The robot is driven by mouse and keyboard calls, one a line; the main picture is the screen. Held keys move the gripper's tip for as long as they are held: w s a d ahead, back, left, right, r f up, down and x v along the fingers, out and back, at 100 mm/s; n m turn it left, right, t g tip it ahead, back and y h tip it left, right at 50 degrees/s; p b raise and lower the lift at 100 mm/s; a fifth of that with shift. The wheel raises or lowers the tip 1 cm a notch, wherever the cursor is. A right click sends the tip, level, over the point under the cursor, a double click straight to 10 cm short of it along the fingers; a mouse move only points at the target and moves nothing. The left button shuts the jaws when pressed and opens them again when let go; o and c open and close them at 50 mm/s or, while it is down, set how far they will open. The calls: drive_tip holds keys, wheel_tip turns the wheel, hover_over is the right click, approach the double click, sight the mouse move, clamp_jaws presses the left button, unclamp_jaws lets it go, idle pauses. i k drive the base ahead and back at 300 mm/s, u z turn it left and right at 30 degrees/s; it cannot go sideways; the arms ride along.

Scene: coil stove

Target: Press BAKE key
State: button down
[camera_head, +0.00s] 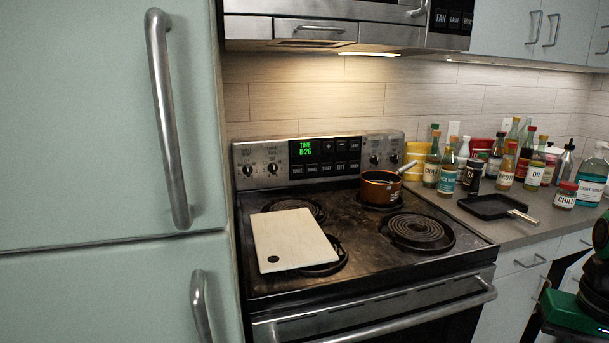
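The stove's control panel (318,158) stands at the back of the coil stove, with a green display (305,148) reading TIME and digits. Two rows of small black keys sit on it. The BAKE key (297,170) appears to be the leftmost of the lower row, under the display; its lettering is tiny. Nothing touches or covers it. A green and black part of my arm (580,310) shows at the right edge, far from the panel. My gripper's fingers are not in view.
A pale cutting board (293,240) lies over the left burners. A copper pot (380,188) stands on the back right burner, before the panel's right part. Several bottles and a black square pan (490,207) stand on the right counter. The microwave (345,20) hangs above; the fridge (80,130) is left.

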sight(298, 170)
drive_tip(key=i, duration=1)
drive_tip(key=u, duration=0.05)
